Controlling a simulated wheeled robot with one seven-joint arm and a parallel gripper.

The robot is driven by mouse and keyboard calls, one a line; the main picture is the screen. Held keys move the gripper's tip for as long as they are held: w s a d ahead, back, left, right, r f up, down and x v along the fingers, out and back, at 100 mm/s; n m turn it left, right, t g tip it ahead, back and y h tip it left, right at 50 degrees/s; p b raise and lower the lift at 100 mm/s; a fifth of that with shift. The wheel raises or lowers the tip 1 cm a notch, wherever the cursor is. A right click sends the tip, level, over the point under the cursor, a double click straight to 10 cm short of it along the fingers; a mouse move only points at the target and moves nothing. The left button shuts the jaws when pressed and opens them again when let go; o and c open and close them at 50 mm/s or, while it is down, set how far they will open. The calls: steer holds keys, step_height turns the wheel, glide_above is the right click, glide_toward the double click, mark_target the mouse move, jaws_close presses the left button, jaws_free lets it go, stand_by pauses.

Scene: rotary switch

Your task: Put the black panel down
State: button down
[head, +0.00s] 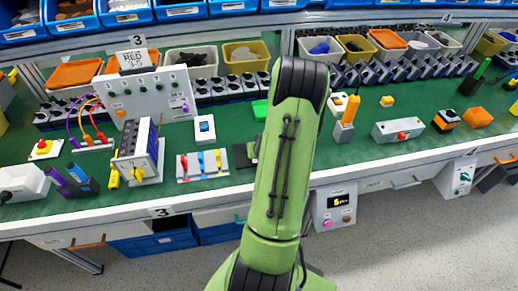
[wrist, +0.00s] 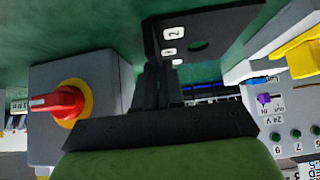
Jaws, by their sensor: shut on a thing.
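The black panel (wrist: 215,38) is a flat dark plate with white number labels, one reading 2, and a round hole. It shows at the top middle of the wrist view. My gripper (wrist: 160,75) is shut on the panel's near edge, the two dark fingers close together. In the head view my green arm hides the gripper. A dark piece (head: 243,155) beside the arm may be part of the panel. Whether the panel touches the green bench top (head: 225,178) cannot be told.
A grey box with a red rotary knob (wrist: 58,103) on a yellow ring stands close left of the fingers in the wrist view. A grey supply unit (head: 150,108) with a purple switch stands left on the bench. A plate with coloured levers (head: 203,165) sits left of my arm.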

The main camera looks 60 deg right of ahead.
steer(key=shift+f, duration=0.1)
steer(key=c, duration=1.2)
jaws_free()
steer(key=shift+c, duration=0.2)
steer(key=shift+r, duration=0.25)
steer(key=p+v, duration=0.1)
steer(key=v, duration=1.1)
steer(key=shift+p, duration=0.4)
